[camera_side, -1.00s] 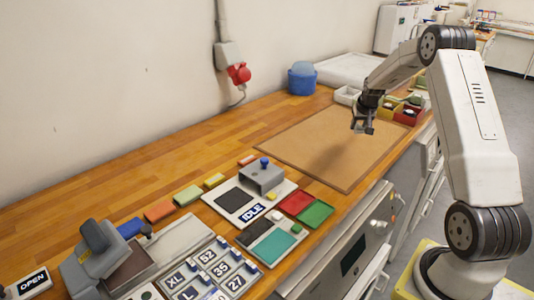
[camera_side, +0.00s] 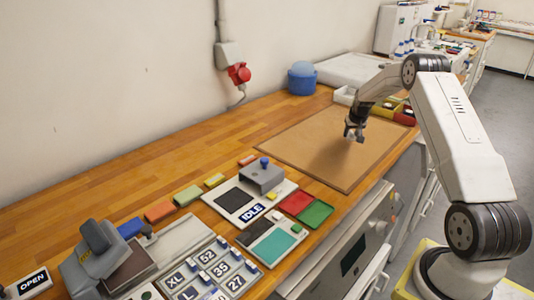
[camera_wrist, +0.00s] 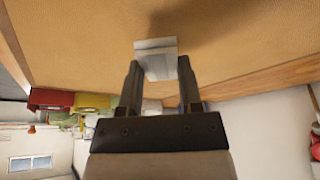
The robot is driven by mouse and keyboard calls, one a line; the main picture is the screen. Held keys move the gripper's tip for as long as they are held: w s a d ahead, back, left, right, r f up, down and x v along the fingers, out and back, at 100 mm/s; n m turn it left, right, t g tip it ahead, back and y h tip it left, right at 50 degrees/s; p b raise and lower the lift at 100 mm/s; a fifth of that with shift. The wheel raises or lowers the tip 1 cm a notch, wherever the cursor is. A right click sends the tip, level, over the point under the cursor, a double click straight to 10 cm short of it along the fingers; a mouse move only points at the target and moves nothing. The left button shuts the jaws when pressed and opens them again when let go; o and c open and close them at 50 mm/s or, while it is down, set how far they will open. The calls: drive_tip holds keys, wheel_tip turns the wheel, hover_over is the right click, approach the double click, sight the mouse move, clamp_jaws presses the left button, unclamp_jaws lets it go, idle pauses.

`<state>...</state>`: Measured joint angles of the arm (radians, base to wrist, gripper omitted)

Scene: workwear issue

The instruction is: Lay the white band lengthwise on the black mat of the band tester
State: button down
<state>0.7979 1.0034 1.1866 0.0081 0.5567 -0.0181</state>
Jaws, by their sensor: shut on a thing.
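My gripper (camera_side: 355,131) hangs over the tan board, beyond the tester in the side view. In the wrist view my gripper (camera_wrist: 158,85) is shut on the white band (camera_wrist: 156,58), a pale folded-looking piece that sticks out past the fingertips. In the side view the band is too small to make out clearly. The tester with the IDLE sign (camera_side: 252,213) lies well to the left of the gripper and nearer the camera. Its black mat (camera_side: 234,200) is bare. A grey block with a blue knob (camera_side: 262,176) stands beside the mat.
The tan board (camera_side: 306,143) is clear under the gripper. Red and green pads (camera_side: 297,203) and a panel with a teal pad (camera_side: 273,245) lie by the tester. Coloured blocks (camera_side: 188,195) line its wall side. Small bins (camera_side: 404,115) stand behind the gripper.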

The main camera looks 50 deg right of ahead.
sight(351, 136)
drive_tip(key=shift+f, duration=1.6)
drive_tip(key=shift+f, duration=0.15)
drive_tip(key=shift+c, duration=1.4)
unclamp_jaws()
drive_tip(key=v, duration=1.2)
drive_tip(key=shift+w, duration=0.1)
